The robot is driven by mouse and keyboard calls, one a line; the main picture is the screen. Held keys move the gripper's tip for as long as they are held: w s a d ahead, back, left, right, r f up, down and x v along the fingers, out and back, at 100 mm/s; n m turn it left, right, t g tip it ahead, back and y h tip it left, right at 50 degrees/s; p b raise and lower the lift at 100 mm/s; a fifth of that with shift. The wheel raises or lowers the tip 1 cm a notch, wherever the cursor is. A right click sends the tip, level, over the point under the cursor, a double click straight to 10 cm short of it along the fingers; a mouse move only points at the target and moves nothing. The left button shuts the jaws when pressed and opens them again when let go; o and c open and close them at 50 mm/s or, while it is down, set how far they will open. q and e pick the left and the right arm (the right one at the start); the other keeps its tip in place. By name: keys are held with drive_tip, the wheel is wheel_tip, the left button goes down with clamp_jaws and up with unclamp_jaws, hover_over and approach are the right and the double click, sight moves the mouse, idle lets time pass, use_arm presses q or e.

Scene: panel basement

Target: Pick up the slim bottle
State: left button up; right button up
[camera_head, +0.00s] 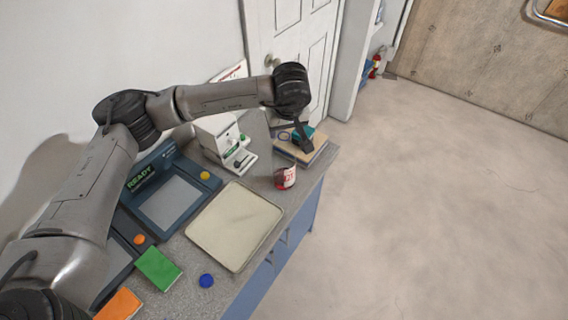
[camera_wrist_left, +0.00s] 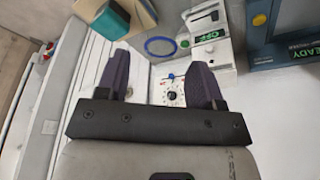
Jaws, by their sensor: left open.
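I cannot clearly make out a slim bottle in either view. My left gripper (camera_head: 304,143) reaches down over the far end of the counter, above a board (camera_head: 318,156) with a teal item (camera_head: 301,133) and a blue ring (camera_head: 284,136). In the left wrist view, my left gripper (camera_wrist_left: 157,72) is open, with no object held between its dark fingers. Beyond the fingers lie the teal item (camera_wrist_left: 108,20) and the blue ring (camera_wrist_left: 160,46). My arm and gripper hide part of the counter end. My right gripper is in neither view.
A red and white can (camera_head: 285,178) stands near the counter's front edge, beside a beige tray (camera_head: 212,250). A white device (camera_head: 224,140) and a READY screen unit (camera_head: 172,200) stand behind. Green (camera_head: 157,268) and orange (camera_head: 118,305) blocks lie nearer. Open floor lies right.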

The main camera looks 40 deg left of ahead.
sight(284, 160)
use_arm(q)
drive_tip(key=x, duration=0.3)
drive_tip(key=shift+a+f, duration=0.1)
drive_tip(key=shift+f, duration=0.15)
clamp_jaws()
idle(0.5)
